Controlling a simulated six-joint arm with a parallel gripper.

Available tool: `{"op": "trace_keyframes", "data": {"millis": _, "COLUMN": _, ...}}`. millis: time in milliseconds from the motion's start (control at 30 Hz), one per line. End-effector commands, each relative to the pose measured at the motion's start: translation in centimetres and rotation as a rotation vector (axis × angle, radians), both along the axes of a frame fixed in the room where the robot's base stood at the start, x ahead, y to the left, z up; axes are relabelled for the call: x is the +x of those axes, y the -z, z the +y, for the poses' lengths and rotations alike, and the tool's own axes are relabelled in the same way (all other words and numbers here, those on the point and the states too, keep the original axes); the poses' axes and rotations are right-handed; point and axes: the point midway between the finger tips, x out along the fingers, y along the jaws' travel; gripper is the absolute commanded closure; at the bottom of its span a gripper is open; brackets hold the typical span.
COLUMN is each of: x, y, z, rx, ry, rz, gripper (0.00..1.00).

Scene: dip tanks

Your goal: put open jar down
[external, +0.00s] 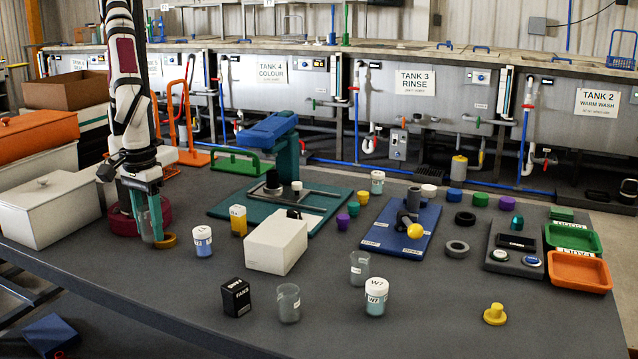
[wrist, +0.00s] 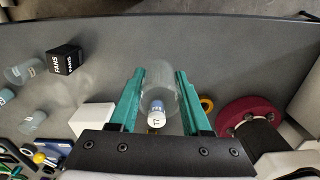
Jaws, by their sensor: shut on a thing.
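My gripper (external: 147,215) points down over the left part of the dark table, with its teal fingers shut on a clear open jar (external: 150,232). In the wrist view the transparent jar (wrist: 159,78) sits between the two fingers, with no lid on it. The jar looks upright and empty. Its base is close to the table top, but I cannot tell whether it touches. A white-lidded jar with blue contents (external: 202,242) stands to the right; a lidded jar (wrist: 157,112) also shows through or behind the held jar in the wrist view.
A yellow ring (external: 166,240) lies close beside the held jar. A maroon round piece (wrist: 245,112), white bin (external: 50,210) and white box (external: 276,246) are nearby. Two other clear jars (external: 289,303) (external: 360,268) and a black FANS box (external: 236,297) stand in front. The front-left table is clear.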

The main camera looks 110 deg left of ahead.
Motion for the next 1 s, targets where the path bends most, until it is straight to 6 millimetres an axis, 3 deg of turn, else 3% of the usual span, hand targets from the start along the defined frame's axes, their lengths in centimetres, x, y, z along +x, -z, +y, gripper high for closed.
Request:
{"op": "trace_keyframes", "data": {"millis": 167, "x": 4.3, "y": -2.6, "z": 3.6, "rx": -0.004, "ry": -0.049, "rz": -0.004, "gripper": 1.00}}
{"op": "trace_keyframes", "data": {"millis": 300, "x": 7.4, "y": -5.2, "z": 8.0, "rx": -0.003, "ry": -0.084, "rz": -0.004, "gripper": 1.00}}
{"op": "trace_keyframes", "data": {"millis": 467, "x": 9.2, "y": -6.8, "z": 11.5, "rx": -0.002, "ry": -0.102, "rz": -0.002, "gripper": 1.00}}
{"op": "trace_keyframes", "data": {"millis": 567, "x": 10.2, "y": -5.9, "z": 13.6, "rx": -0.001, "ry": -0.107, "rz": 0.001, "gripper": 1.00}}
{"op": "trace_keyframes", "data": {"millis": 800, "x": 13.6, "y": -1.5, "z": 19.8, "rx": -0.001, "ry": -0.104, "rz": 0.002, "gripper": 1.00}}
{"op": "trace_keyframes", "data": {"millis": 1000, "x": 14.9, "y": 0.6, "z": 21.7, "rx": -0.002, "ry": -0.100, "rz": 0.000, "gripper": 1.00}}
